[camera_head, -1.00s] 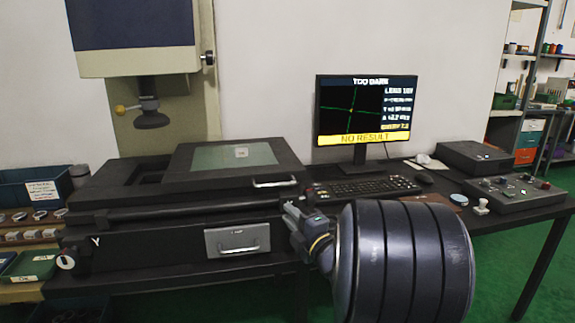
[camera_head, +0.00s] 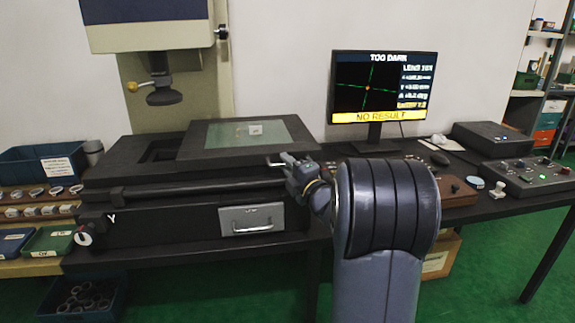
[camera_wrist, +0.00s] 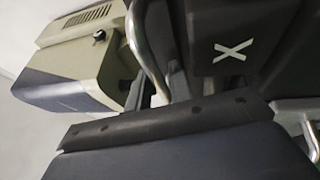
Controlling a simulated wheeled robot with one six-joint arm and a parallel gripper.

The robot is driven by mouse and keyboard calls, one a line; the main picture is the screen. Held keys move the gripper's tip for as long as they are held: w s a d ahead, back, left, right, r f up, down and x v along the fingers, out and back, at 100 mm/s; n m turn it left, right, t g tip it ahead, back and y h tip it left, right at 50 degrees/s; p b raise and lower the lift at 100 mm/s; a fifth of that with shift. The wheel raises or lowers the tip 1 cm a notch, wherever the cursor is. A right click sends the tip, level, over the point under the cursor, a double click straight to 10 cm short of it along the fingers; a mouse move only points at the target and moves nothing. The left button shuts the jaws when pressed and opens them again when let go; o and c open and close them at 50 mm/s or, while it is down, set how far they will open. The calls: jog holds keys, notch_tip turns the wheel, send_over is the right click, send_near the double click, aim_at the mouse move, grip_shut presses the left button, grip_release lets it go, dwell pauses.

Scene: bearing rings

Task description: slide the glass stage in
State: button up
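The glass stage, a black frame (camera_head: 193,140) around a greenish pane (camera_head: 225,136), lies on top of the measuring machine's dark base, right of the lens head (camera_head: 163,95). A small pale item (camera_head: 255,129) rests on the glass. My gripper (camera_head: 281,161) is at the stage's front right edge, where the stage's metal handle is mostly covered by it. In the wrist view a curved silver bar (camera_wrist: 146,50), which looks like that handle, runs close in front of the gripper. Whether the fingers are around the bar or closed on it cannot be told.
A drawer with a silver handle (camera_head: 252,222) is below the stage. A monitor (camera_head: 384,88) reading "TOO DARK" and "NO RESULT" stands right, with a control box (camera_head: 515,172) beyond. Trays of rings (camera_head: 40,203) are left. A white X marker (camera_wrist: 233,51) shows in the wrist view.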

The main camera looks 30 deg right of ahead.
grip_shut()
jog(key=shift+a, duration=0.1)
dwell(0.5)
